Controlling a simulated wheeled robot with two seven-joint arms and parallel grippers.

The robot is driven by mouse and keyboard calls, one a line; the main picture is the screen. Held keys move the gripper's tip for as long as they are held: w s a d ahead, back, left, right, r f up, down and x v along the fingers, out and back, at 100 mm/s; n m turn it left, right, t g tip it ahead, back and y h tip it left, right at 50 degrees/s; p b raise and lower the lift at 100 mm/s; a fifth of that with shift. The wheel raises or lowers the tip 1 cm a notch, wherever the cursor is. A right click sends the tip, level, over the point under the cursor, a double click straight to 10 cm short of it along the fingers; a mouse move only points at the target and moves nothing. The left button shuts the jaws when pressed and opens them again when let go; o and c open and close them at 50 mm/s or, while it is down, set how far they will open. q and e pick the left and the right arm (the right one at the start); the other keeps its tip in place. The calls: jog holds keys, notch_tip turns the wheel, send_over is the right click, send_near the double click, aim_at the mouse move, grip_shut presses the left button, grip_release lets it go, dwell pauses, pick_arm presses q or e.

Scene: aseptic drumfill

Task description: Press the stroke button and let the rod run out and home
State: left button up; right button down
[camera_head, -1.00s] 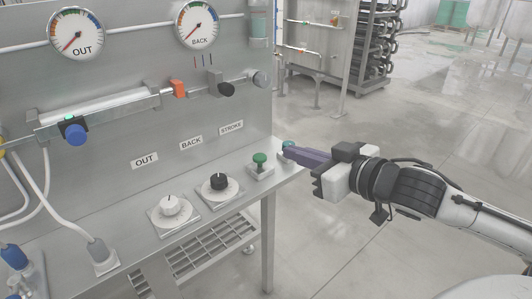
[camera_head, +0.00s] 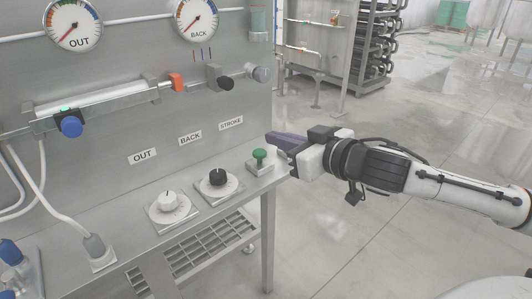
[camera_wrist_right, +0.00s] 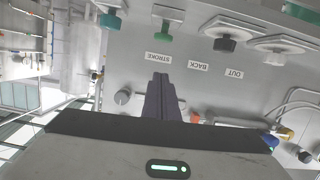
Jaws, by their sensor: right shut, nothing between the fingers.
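The green stroke button (camera_head: 259,155) stands upright on its plate at the right end of the bench, below the STROKE label (camera_head: 231,123). It also shows in the right wrist view (camera_wrist_right: 163,31). My right gripper (camera_head: 271,138) has its purple fingers shut and empty, just behind and above the button, apart from it as far as I can tell. Its fingers show in the wrist view (camera_wrist_right: 160,82). The rod (camera_head: 198,79) runs along the panel with an orange block (camera_head: 177,82) and a dark stop (camera_head: 218,78). My left gripper is out of view.
A white knob (camera_head: 168,202) and a black knob (camera_head: 218,178) sit left of the button. OUT (camera_head: 72,25) and BACK (camera_head: 197,18) gauges are on the panel. Open floor lies right of the bench.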

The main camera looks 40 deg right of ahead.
aim_at(260, 157)
jog(key=w+f, duration=0.4)
jog(key=shift+w+f, duration=0.2)
jog(key=shift+a+f, duration=0.1)
jog(key=shift+f, duration=0.25)
